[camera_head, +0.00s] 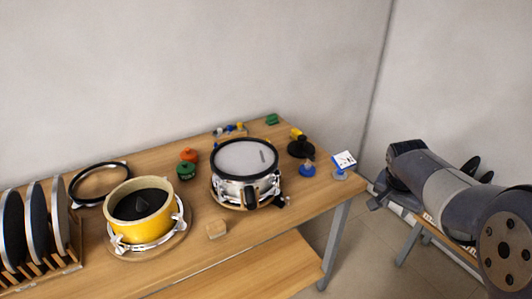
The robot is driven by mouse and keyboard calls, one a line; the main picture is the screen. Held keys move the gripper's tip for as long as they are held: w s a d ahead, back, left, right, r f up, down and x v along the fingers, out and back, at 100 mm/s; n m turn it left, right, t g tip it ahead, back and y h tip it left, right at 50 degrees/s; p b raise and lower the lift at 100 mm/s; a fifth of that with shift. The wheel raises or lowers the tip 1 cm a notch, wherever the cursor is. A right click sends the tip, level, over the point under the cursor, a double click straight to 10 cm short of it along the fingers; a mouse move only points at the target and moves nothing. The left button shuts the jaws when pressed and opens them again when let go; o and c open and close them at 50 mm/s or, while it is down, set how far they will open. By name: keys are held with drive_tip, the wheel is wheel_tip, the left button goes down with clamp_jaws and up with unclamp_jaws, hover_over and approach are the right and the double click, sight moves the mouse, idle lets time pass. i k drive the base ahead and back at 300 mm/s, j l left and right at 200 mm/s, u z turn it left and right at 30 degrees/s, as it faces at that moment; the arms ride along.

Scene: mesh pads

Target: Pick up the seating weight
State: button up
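Which item is the seating weight is not certain. A black round piece with a yellow top (300,147) stands near the table's right end and could be it. A small blue knobbed piece (308,169) stands just in front of it. Red (189,155) and green (186,171) knobbed pieces stand left of the silver drum. My arm is at the far right, off the table. Two dark tips (478,172) show behind my arm link and may be my gripper, mostly hidden. They are well apart from the table's pieces.
On the wooden table (207,258) stand a silver drum (246,187) and a yellow drum shell (146,229). A black hoop (99,181) and a rack of discs (61,215) are at left. A small card stand (343,162) is at the right edge. Walls close in behind.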

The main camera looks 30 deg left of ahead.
sight(295, 149)
drive_tip(key=i+j+u, duration=0.2)
drive_tip(key=i+u, duration=0.25)
drive_tip(key=i, duration=0.15)
drive_tip(key=i+u, duration=0.4)
drive_tip(key=i, duration=0.4)
